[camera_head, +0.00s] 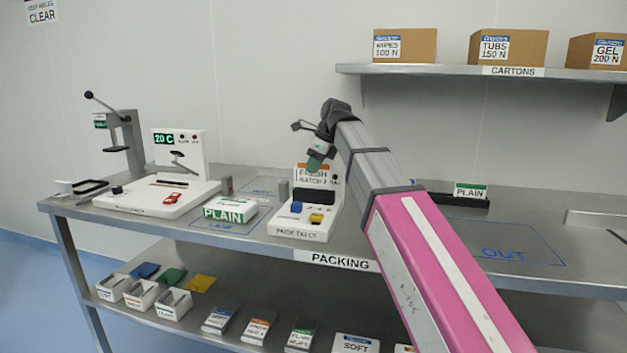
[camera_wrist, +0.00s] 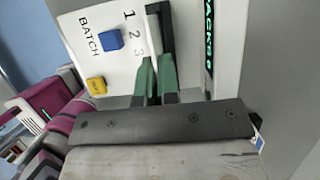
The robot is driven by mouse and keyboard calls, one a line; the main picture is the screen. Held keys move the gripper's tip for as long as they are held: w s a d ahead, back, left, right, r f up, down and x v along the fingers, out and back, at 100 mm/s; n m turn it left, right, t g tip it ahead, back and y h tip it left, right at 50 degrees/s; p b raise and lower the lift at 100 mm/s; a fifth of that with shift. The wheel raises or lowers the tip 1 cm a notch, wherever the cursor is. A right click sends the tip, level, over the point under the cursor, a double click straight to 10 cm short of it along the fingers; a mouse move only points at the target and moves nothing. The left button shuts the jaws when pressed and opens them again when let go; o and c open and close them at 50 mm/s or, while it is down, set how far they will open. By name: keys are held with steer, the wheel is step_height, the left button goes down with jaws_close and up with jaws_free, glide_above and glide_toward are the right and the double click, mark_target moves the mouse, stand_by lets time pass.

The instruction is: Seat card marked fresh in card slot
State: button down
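The card marked fresh (camera_head: 313,172), white with an orange band, stands upright at the back of the white tally unit (camera_head: 300,232). The black card slot (camera_head: 314,196) lies along its lower edge. In the wrist view, the card's pale edge (camera_wrist: 153,35) shows beside the dark slot (camera_wrist: 163,22). My gripper (camera_head: 316,162) is at the card's top, pointing down. Its green fingertips (camera_wrist: 156,78) are close together and appear shut on the card. The card's bottom edge is hidden, so I cannot tell how deep it sits.
The unit's blue button (camera_head: 297,207) and yellow button (camera_head: 316,218) are in front of the slot. A PLAIN card (camera_head: 471,191) stands in a black holder at right. Cartons (camera_head: 405,46) are on the upper shelf.

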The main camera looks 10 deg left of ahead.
mark_target(314, 182)
steer(key=shift+f, duration=2.05)
steer(key=shift+f, duration=0.6)
steer(key=c, duration=1.4)
jaws_free()
steer(key=shift+o, duration=0.2)
steer(key=shift+s+f, duration=0.1)
steer(key=shift+w+a+v, duration=0.1)
steer(key=shift+a+v, duration=0.05)
steer(key=shift+v, duration=3.15)
steer(key=shift+w+a+v, duration=0.15)
steer(key=shift+v, duration=3.2)
